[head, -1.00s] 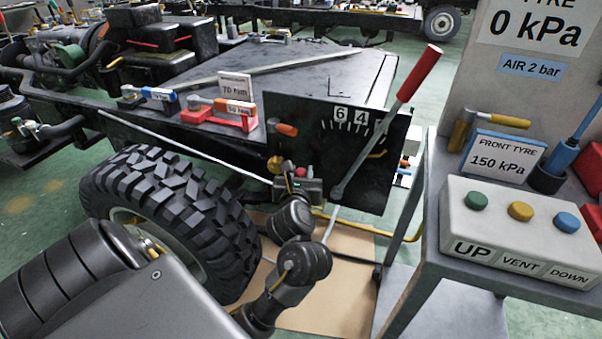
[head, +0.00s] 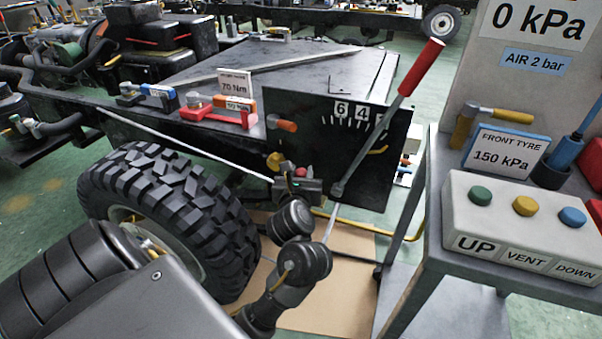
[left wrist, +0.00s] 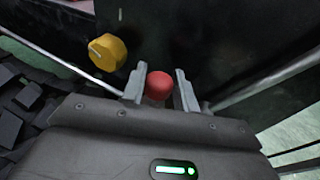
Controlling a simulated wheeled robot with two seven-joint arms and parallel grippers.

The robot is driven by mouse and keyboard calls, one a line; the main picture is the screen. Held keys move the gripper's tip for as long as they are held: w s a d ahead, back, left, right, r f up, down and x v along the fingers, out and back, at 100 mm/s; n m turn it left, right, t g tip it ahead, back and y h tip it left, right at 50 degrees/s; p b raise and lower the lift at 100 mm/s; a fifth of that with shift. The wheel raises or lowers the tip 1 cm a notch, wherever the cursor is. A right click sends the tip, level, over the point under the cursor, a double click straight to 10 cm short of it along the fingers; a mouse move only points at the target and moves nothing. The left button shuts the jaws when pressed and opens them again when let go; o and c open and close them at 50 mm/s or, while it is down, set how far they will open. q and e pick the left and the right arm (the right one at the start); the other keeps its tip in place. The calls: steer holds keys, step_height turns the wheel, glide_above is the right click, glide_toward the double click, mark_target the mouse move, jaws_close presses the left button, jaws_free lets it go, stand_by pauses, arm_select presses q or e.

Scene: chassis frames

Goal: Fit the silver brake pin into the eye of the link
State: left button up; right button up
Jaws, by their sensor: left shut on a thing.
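A yellow knob (left wrist: 107,52) is just left of the fingers and also shows in the head view (head: 274,161). I cannot make out a separate silver pin or the eye of the link; what is below the red knob is hidden by the gripper.
The dark scale plate (head: 300,110) and a lever with a red handle (head: 421,67) stand close to the gripper on the right. A thin pale rod (head: 190,146) runs in from the left above the tyre (head: 165,195). A cart (head: 450,230) with a button box stands at right.

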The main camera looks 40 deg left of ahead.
arm_select(q)
steer(key=shift+b, duration=0.75)
stand_by(1.5)
steer(key=shift+f+b, duration=3.05)
steer(key=shift+b, duration=0.55)
steer(key=o, duration=1.1)
steer(key=shift+r, duration=0.1)
steer(key=r+p, duration=1.3)
steer(key=p, duration=0.4)
steer(key=shift+w, duration=0.2)
steer(key=shift+s+d+r+m+t+h+p, duration=0.55)
steer(key=shift+d+r+m+h+p, duration=0.65)
steer(key=shift+d+r+p, duration=1.25)
steer(key=shift+s+d+r+m+t+h+p, duration=0.5)
steer(key=shift+d+r+m+h+p, duration=0.45)
steer(key=shift+d+r+h+p, duration=1.05)
steer(key=shift+s+d+r+m+t+h+p, duration=0.55)
steer(key=shift+d+r+m+h+p, duration=0.45)
steer(key=shift+d+r+p, duration=1.9)
